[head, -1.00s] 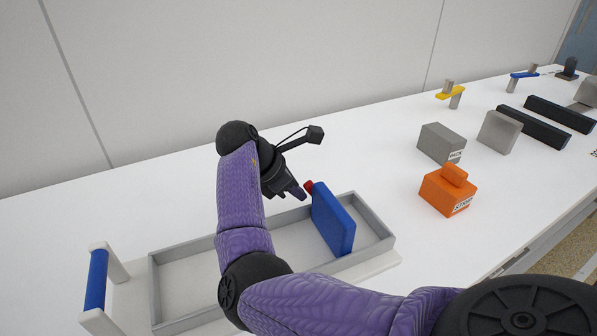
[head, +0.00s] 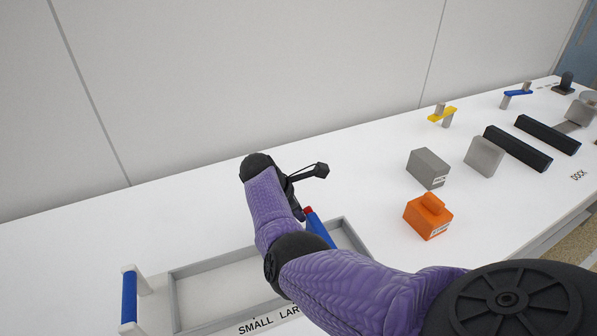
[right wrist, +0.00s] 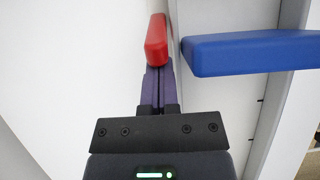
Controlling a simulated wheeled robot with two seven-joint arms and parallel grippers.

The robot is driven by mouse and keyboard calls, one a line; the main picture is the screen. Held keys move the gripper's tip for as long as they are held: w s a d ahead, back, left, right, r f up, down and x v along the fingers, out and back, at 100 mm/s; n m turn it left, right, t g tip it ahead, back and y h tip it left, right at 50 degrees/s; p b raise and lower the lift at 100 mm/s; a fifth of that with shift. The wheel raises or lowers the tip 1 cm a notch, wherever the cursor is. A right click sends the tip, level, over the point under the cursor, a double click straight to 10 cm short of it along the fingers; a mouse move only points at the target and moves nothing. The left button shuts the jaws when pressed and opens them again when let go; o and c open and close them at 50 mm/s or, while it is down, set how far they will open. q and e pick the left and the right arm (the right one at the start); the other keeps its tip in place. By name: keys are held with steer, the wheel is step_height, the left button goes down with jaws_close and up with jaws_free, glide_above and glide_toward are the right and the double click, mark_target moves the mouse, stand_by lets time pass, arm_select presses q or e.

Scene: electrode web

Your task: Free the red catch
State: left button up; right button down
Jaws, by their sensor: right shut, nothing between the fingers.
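The blue plate (right wrist: 250,52) lies just right of the catch there. My right arm hides much of the plate in the head view. My left gripper is not in view.
The grey tray (head: 172,300) has a blue-barred handle (head: 129,298) at its left and printed words at its front. An orange block (head: 427,217), a grey block (head: 428,168) and black rails (head: 515,149) stand to the right. The table behind the tray is clear.

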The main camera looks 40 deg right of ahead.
steer(key=p, duration=0.2)
steer(key=d+r+y+p, duration=0.1)
steer(key=shift+s+d+r+t+y+p, duration=0.2)
steer(key=shift+s+r+t+y+p, duration=0.05)
steer(key=shift+r+t+y+p, duration=0.1)
steer(key=shift+s+d+y, duration=0.1)
steer(key=shift+d+y, duration=0.2)
steer(key=shift+y, duration=0.15)
steer(key=shift+s+d+f+t+y+p, duration=0.1)
steer(key=shift+s+d+t+y+p, duration=0.2)
steer(key=shift+d+t+y, duration=0.35)
steer(key=shift+s+d+y, duration=0.15)
steer(key=shift+d+y, duration=0.25)
steer(key=shift+y, duration=0.55)
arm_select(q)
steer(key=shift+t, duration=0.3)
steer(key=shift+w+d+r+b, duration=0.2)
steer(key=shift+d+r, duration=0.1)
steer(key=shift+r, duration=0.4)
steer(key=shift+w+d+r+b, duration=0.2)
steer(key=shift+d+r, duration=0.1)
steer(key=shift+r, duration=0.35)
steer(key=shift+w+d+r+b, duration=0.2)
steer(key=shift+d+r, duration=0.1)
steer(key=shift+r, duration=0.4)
arm_select(e)
steer(key=shift+s+d, duration=0.3)
steer(key=shift+d, duration=0.65)
